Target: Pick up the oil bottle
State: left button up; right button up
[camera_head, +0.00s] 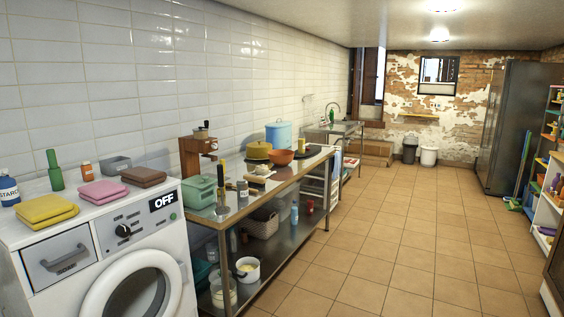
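I cannot tell for sure which thing is the oil bottle. A blue-and-white bottle labelled with "STARC" (8,190) stands at the left edge of the washing machine. Neither of my grippers is in view.
Folded towels (47,210) lie on the washing machine. A green box (198,191), a coffee grinder (198,149) and several pots crowd the table. A lower shelf (262,246) holds a basket and pots.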

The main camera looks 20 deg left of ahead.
aim_at(301, 139)
jog(key=i+z, duration=0.25)
jog(key=i, duration=2.75)
jog(key=i+u, duration=0.1)
jog(key=i, duration=0.6)
jog(key=i+l+u, duration=0.1)
jog(key=i, duration=0.65)
jog(key=i+l+u, duration=0.15)
jog(key=i, duration=0.55)
